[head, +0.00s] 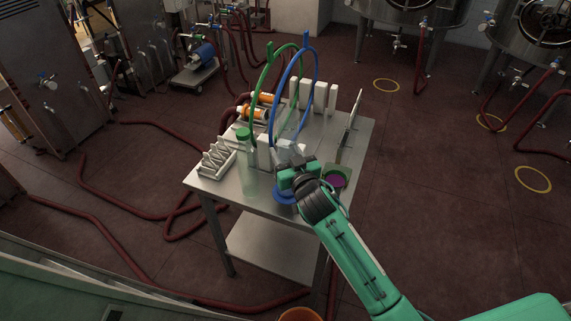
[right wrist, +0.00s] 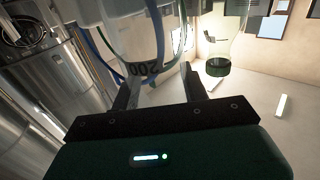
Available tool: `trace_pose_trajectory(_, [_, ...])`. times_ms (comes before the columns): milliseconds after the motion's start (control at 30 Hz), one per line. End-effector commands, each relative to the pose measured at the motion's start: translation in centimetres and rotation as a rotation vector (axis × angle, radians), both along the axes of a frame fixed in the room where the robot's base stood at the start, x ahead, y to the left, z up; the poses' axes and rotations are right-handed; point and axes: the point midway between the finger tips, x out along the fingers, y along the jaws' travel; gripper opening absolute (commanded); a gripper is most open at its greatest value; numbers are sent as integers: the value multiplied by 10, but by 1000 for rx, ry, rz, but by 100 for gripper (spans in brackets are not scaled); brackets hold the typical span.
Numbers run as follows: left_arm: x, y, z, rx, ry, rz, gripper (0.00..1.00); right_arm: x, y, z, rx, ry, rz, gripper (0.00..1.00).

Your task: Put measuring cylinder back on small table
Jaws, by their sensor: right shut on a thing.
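The small table (head: 205,187) is a pale metal table in the middle of the head view. My right gripper (head: 288,176) is over its front right part, shut on the clear measuring cylinder. In the right wrist view, my right gripper (right wrist: 160,82) has its fingers either side of the cylinder (right wrist: 138,45), which shows a "200" mark. A blue base (head: 283,195) shows below the gripper in the head view. The arm hides much of the cylinder, and I cannot tell whether its base touches the table. My left gripper is not in view.
A clear bottle with a green cap (head: 244,134) stands left of the gripper. A white rack (head: 217,160) is at the table's left. Green and blue hoses (head: 273,90) arch behind. A purple-topped item (head: 336,180) is close on the right. Hoses lie on the floor.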

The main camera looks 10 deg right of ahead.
Motion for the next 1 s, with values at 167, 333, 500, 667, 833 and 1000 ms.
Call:
trace_pose_trajectory(167, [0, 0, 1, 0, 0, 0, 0, 0, 0, -17, -1, 3, -1, 5])
trace_pose_trajectory(333, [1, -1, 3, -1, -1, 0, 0, 0, 0, -41, 2, 1, -1, 5])
trace_pose_trajectory(500, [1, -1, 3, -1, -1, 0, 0, 0, 0, -48, -1, -1, 1, 5])
trace_pose_trajectory(667, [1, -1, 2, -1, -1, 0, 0, 0, 0, -48, -1, -1, 1, 5])
trace_pose_trajectory(833, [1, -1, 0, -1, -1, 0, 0, 0, 0, -51, 0, -1, 0, 51])
trace_pose_trajectory(1000, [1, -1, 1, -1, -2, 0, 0, 0, 0, -51, 0, 0, 0, 67])
